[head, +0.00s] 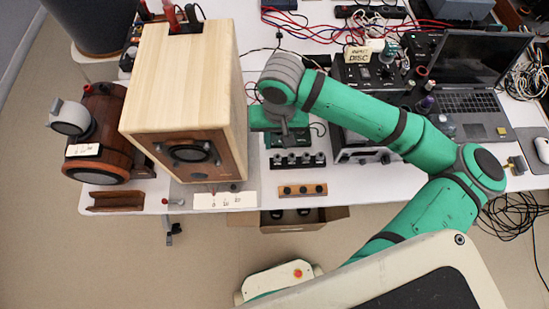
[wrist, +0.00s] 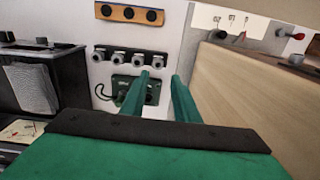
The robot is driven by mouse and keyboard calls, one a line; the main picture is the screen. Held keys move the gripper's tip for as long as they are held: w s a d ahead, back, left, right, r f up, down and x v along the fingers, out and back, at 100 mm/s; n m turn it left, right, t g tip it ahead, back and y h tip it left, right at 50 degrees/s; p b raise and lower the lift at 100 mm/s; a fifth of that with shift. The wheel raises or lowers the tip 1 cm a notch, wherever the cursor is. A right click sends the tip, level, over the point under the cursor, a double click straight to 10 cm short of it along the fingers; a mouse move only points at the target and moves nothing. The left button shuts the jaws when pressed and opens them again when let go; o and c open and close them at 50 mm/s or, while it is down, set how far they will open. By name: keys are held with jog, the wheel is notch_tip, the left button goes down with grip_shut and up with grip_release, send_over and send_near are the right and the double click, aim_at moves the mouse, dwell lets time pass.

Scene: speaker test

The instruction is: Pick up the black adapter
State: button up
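My gripper (head: 284,128) is above the white table, right of the wooden speaker box. In the wrist view its two green fingers (wrist: 160,76) are apart, with nothing between them. Beyond the left finger lies a small dark green box (wrist: 121,86) with a black cable, partly hidden by that finger. A black strip with several round silver connectors (wrist: 131,58) lies just past it; it also shows in the head view (head: 297,161). I cannot tell for sure which thing is the black adapter.
The tall wooden speaker (head: 185,75) stands close left of my gripper. Dark equipment boxes (head: 368,77) stand to the right, with a laptop (head: 470,75) beyond. A wooden strip with knobs (head: 302,190) lies at the table's front edge. An open cardboard box (head: 322,223) is below it.

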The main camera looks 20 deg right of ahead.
aim_at(277, 158)
jog(key=shift+d+f, duration=0.15)
jog(key=shift+f, duration=5.15)
grip_shut()
